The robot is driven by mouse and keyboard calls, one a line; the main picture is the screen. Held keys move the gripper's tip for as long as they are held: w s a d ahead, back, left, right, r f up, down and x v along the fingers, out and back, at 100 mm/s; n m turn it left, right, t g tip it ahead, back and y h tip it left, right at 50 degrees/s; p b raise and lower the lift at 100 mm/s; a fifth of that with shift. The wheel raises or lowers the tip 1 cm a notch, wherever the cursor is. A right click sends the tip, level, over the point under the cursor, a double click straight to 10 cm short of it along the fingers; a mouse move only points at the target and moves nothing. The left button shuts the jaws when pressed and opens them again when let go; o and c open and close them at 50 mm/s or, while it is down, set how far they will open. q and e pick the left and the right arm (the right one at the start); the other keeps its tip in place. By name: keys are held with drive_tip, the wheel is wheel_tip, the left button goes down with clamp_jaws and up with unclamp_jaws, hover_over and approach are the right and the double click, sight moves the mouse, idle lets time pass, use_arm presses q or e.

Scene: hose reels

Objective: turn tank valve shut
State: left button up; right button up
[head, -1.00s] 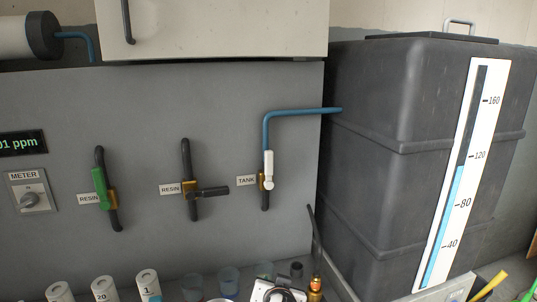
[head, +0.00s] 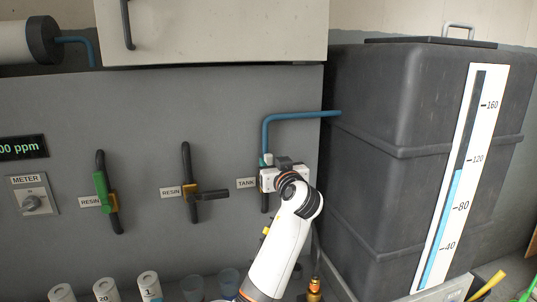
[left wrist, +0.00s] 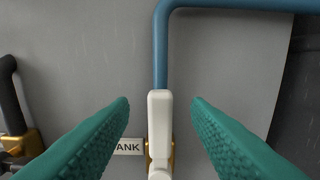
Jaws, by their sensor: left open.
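The tank valve has a white handle (left wrist: 159,115) that stands upright, in line with the blue pipe (head: 292,115) above it. A brass body (left wrist: 172,152) shows behind the handle, and the TANK label (head: 246,183) is just left of it. My left gripper (head: 267,161) is at the valve and hides most of it in the head view. In the left wrist view its two green fingers (left wrist: 161,101) are spread open, one on each side of the handle, with gaps on both sides. My right gripper is not in view.
The dark tank (head: 375,190) with its level scale (head: 462,175) stands close on the right. Bottles and cups line the bottom edge.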

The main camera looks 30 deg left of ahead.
sight(269, 158)
use_arm(q)
drive_tip(key=p+x, duration=0.1)
drive_tip(key=x, duration=0.4)
drive_tip(key=shift+w, duration=0.1)
clamp_jaws()
